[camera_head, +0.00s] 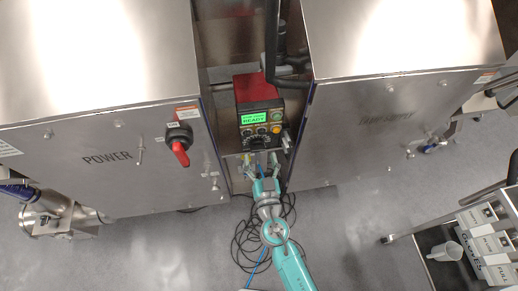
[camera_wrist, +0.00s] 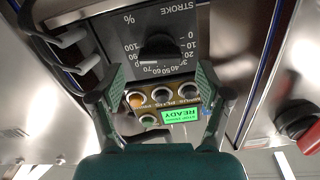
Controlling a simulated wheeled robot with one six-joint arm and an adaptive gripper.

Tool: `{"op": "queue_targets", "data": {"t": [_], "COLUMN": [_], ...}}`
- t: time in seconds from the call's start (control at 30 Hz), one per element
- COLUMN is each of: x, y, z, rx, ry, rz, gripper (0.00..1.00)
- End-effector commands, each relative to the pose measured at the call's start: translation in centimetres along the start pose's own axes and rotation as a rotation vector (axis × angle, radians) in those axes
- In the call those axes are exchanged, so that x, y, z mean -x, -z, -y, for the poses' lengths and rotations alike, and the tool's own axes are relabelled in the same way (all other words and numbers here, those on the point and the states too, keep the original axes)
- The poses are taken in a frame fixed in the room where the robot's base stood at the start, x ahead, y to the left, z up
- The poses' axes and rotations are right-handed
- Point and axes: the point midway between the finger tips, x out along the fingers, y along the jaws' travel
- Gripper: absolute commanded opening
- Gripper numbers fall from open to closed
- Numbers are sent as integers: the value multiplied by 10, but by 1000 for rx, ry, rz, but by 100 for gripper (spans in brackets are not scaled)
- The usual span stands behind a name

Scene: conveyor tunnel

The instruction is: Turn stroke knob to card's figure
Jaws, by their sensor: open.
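The stroke knob (camera_wrist: 160,47) is black and sits on a dark panel marked STROKE and %, with a printed scale around it. It appears upside down in the wrist view; I cannot tell its exact setting. In the head view the knob (camera_head: 260,141) is small, low on the red and black control box (camera_head: 258,97). My gripper (camera_wrist: 162,83) is open and empty in front of the panel, its fingers spread to either side below the knob, apart from it. It also shows in the head view (camera_head: 262,166). I cannot make out a card with a figure.
A green screen (camera_wrist: 180,115) reading READY and several round buttons (camera_wrist: 160,95) are beside the knob. Steel cabinets flank the narrow recess; the left one has a red-handled POWER switch (camera_head: 180,148). Black cables (camera_head: 250,240) lie on the floor. A cart (camera_head: 440,250) stands right.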

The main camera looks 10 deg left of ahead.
Motion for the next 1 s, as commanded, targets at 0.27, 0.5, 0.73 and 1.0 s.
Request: {"op": "queue_targets", "data": {"t": [0.27,0.5,0.73,1.0], "x": [-32,-38,-37,-37], "y": [0,0,0,0], "z": [0,0,0,0], "rx": [1,0,0,1], "ry": [0,0,0,0], "rz": [-1,1,0,0], "gripper": [77,77,60,17]}}
